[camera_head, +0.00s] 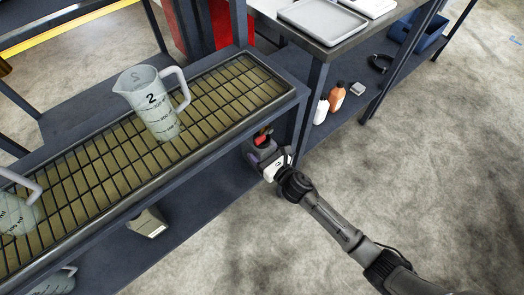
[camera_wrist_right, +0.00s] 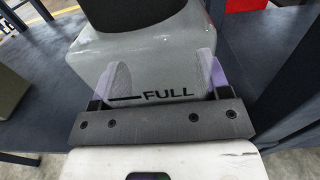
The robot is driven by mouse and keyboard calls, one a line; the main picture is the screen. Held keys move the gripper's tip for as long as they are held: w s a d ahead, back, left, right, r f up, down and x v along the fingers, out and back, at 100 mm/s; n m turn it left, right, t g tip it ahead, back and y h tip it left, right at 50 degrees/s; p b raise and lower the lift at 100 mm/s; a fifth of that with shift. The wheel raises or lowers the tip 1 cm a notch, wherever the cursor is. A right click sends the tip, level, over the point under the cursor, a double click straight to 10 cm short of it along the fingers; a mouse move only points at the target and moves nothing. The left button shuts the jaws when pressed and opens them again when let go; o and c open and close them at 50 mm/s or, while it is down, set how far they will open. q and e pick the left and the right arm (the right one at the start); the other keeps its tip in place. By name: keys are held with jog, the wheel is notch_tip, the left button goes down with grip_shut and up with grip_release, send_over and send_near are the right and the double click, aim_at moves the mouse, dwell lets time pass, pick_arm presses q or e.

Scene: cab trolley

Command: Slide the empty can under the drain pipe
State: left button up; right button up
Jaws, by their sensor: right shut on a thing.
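A grey can (camera_wrist_right: 150,55) with a black line and the word FULL on its side fills the middle of the right wrist view. My right gripper (camera_wrist_right: 161,78) is shut on it, with one finger on each side. In the head view my right gripper (camera_head: 269,162) is at the right end of the trolley, below the grate top. The can is mostly hidden there by the gripper and the trolley frame. A black part covers the can's top in the wrist view. I cannot make out the drain pipe for certain. My left gripper is not in view.
The trolley's grate top (camera_head: 215,98) bears a measuring jug (camera_head: 152,105) marked 2 and another jug (camera_head: 18,215) at the left edge. A pale box-like container (camera_head: 148,222) is on the lower shelf. A bench with bottles (camera_head: 336,97) stands behind. The floor at right is clear.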

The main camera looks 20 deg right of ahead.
jog(key=o, duration=1.4)
jog(key=shift+s, duration=0.1)
jog(key=shift+s+d, duration=0.1)
jog(key=shift+s, duration=0.2)
jog(key=p+v, duration=0.4)
jog(key=v, duration=0.9)
